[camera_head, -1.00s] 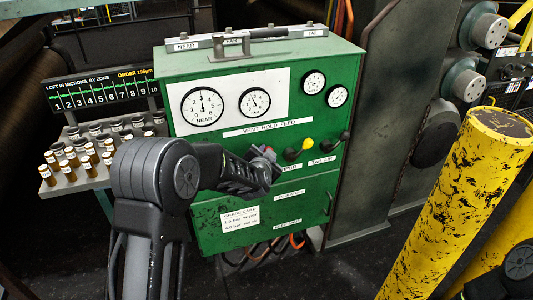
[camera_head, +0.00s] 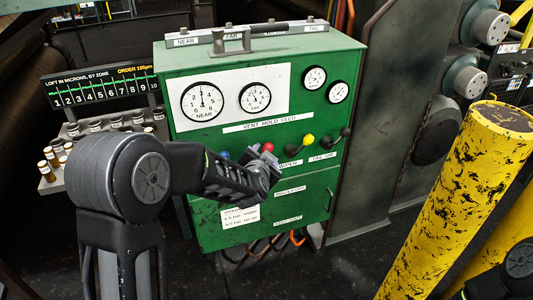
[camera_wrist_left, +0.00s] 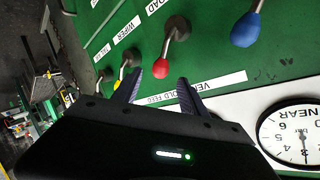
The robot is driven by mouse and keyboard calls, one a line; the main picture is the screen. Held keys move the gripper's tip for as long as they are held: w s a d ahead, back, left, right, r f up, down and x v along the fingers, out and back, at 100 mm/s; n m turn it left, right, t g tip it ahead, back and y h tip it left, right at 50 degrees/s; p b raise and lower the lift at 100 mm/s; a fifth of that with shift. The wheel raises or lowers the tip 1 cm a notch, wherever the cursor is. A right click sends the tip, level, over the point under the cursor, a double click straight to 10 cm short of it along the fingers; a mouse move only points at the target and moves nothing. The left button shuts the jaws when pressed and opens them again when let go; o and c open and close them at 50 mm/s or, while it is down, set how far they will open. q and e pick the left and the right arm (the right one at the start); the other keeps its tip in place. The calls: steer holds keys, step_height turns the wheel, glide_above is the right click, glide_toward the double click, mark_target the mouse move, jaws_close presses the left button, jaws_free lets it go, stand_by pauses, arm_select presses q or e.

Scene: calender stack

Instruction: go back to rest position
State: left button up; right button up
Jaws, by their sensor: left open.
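My left gripper (camera_head: 268,168) is in front of the lever row on the green cabinet (camera_head: 345,80). Its two fingers (camera_wrist_left: 160,78) are apart with nothing between them. The red lever knob (camera_head: 267,147) shows just above the gripper, and in the left wrist view the red knob (camera_wrist_left: 160,68) appears just past the fingertips; I cannot tell the exact gap. A blue knob (camera_head: 224,155) is left of it, and a yellow knob (camera_head: 308,140) and a black knob (camera_head: 345,131) are to the right. My right gripper is not in view.
Two large gauges (camera_head: 202,102) and two small ones sit above the levers. A rack of sample bottles (camera_head: 48,188) stands at the left, partly behind my left arm, below a loft display (camera_head: 98,87). A yellow post (camera_head: 465,190) stands at the right. Dark floor lies in front of the cabinet.

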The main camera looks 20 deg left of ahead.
arm_select(q)
steer(key=shift+v, duration=0.8)
steer(key=s+d+f+n+g+h, duration=0.1)
steer(key=s+d+f+n+g, duration=0.1)
steer(key=s+d+f, duration=0.4)
steer(key=s+d+f+n+g+h, duration=0.15)
steer(key=s+f, duration=0.25)
steer(key=f, duration=0.5)
steer(key=s+d+f+n+g+h, duration=0.1)
steer(key=s+d+f+g+h, duration=0.15)
steer(key=s+d+f, duration=0.35)
steer(key=s+d+f+n+g, duration=0.1)
steer(key=s+f+g, duration=0.2)
steer(key=s+f, duration=0.4)
steer(key=s+d+f+n+g+h, duration=0.1)
steer(key=s+f+g, duration=0.3)
steer(key=s, duration=1.1)
step_height(320, 180, down, 3)
steer(key=shift+s+d+f+h, duration=0.1)
steer(key=shift+s+d+h, duration=0.25)
steer(key=shift+d, duration=0.2)
